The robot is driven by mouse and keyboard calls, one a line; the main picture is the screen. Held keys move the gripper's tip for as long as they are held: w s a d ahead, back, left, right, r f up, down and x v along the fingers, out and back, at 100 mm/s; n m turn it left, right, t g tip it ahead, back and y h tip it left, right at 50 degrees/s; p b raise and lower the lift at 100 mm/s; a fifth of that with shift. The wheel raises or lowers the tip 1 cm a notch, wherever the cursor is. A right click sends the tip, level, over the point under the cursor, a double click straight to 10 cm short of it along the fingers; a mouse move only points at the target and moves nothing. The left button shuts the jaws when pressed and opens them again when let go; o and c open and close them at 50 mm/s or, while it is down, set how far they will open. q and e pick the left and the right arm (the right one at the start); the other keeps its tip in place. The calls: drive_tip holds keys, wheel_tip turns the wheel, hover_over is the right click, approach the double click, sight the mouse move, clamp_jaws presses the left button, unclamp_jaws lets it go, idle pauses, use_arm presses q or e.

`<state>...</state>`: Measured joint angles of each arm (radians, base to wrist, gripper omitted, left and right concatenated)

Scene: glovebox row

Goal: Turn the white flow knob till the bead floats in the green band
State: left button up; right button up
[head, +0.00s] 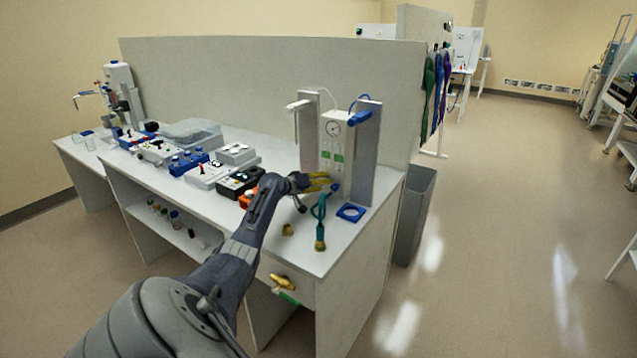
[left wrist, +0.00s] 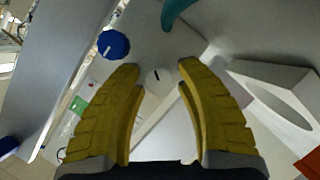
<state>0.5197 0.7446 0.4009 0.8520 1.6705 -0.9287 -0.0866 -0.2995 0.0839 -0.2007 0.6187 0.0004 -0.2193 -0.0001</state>
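The white flow knob (left wrist: 158,80) shows in the left wrist view, with a dark mark on its face. My left gripper (left wrist: 159,82) is open, its yellow fingers on either side of the knob with a gap to each. In the head view, my left gripper (head: 326,182) is low at the front of the flow panel (head: 333,140), and I cannot make out the white knob there. Green bands (head: 337,158) show on the panel below a round gauge (head: 333,128). A green patch (left wrist: 78,104) also shows in the left wrist view. The bead is too small to tell. My right gripper is not in view.
A blue knob (left wrist: 113,44) is beside the white one. Grey uprights (head: 364,150) flank the panel. Several devices (head: 205,172) fill the bench to the left.

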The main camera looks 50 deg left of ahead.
use_arm(q)
drive_tip(key=shift+s, duration=0.15)
drive_tip(key=v, duration=1.1)
drive_tip(key=shift+s, duration=0.3)
drive_tip(key=shift+s+r, duration=0.1)
drive_tip(key=shift+r, duration=0.05)
